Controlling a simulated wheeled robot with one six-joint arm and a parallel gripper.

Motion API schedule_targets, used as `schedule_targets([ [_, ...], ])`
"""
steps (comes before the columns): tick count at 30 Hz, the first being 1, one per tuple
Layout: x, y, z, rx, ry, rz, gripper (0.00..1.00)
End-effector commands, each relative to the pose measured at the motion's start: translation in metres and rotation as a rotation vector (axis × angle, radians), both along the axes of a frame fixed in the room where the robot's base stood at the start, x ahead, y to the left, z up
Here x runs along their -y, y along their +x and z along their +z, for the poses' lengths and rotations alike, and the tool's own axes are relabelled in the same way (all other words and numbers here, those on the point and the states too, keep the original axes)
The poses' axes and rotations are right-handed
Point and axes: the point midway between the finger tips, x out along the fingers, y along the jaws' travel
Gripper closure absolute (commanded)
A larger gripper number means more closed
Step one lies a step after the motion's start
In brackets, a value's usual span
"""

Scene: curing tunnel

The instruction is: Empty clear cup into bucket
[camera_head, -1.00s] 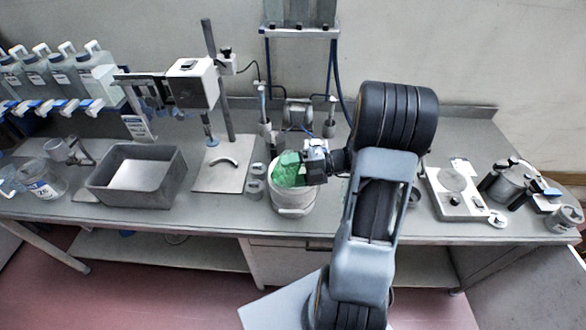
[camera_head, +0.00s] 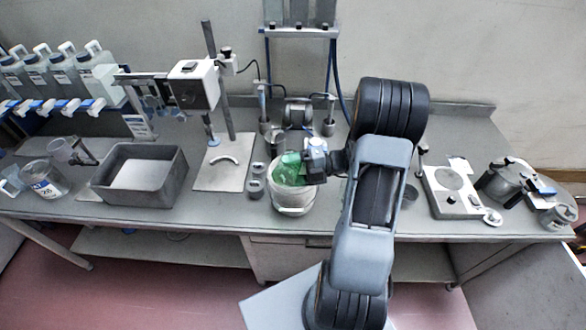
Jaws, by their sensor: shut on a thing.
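The white bucket (camera_head: 293,208) stands on the bench at the middle, with its handle at the front. My gripper (camera_head: 308,163) reaches in from the right over the bucket's mouth. It is shut on the clear cup (camera_head: 288,167), which looks green and see-through and lies tilted over or within the bucket's mouth. I cannot tell whether the green is the cup itself or its contents, nor how much is in it. The fingertips are small and partly hidden by the gripper body.
A grey open bin (camera_head: 140,190) and a white plate with a stand (camera_head: 222,165) are to the left. Small grey pots (camera_head: 256,188) stand close beside the bucket. A white scale (camera_head: 452,190) and a lidded pot (camera_head: 503,182) are at the right. A dark apparatus is behind.

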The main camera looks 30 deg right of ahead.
Motion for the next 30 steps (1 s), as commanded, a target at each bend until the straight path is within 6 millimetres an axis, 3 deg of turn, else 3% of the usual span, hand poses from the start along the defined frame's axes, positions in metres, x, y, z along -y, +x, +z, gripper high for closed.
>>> schedule_targets([
  [30, 0.001, 0.003, 0.017, -0.089, 0.084, 0.009, 0.57],
])
